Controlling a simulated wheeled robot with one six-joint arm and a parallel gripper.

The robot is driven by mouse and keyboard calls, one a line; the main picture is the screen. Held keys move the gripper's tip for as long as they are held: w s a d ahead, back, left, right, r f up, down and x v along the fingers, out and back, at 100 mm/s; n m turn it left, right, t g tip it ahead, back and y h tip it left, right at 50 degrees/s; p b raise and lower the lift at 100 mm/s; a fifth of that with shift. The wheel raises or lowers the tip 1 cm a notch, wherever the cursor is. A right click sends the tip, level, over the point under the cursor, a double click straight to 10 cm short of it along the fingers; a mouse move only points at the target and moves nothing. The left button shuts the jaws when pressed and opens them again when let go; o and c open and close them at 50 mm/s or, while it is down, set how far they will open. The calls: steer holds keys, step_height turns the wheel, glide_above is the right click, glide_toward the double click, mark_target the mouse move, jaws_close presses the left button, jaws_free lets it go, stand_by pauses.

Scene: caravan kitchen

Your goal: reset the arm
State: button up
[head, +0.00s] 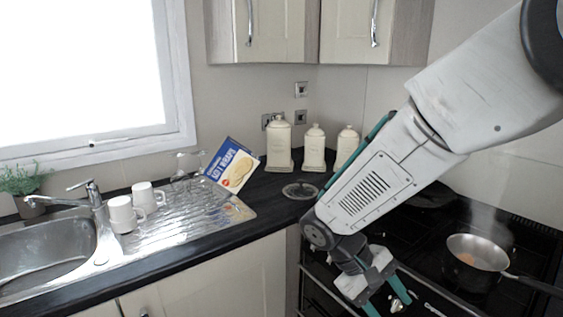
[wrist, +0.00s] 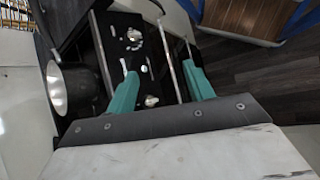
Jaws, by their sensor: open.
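My arm comes in from the upper right of the head view and reaches down in front of the cooker. My gripper (head: 384,309) is at the lower middle of the head view, pointing down, with its teal fingers apart. In the wrist view my gripper (wrist: 163,80) shows two teal fingers spread wide with nothing between them. Beyond the fingers is the cooker front (wrist: 138,45) with its knobs and a rail. The fingertips are cut off by the lower edge of the head view.
A pan (head: 477,262) sits on the hob at the right, its handle pointing right. Cream canisters (head: 279,146), a leaning box (head: 232,166) and white mugs (head: 122,214) stand on the worktop. The sink (head: 45,250) is at left. Wooden floor (wrist: 240,75) shows in the wrist view.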

steer(key=s+d+r+m+t+y, duration=0.2)
steer(key=s+d+r+y, duration=0.1)
steer(key=s+r, duration=0.3)
steer(key=s+d+r+m+t+y, duration=0.2)
steer(key=s+d+r+y, duration=0.1)
steer(key=s+r, duration=0.4)
steer(key=shift+s+r+m+t+y, duration=0.15)
steer(key=shift+s+m+t+y, duration=0.25)
steer(key=shift+s+y, duration=0.45)
steer(key=shift+s, duration=0.1)
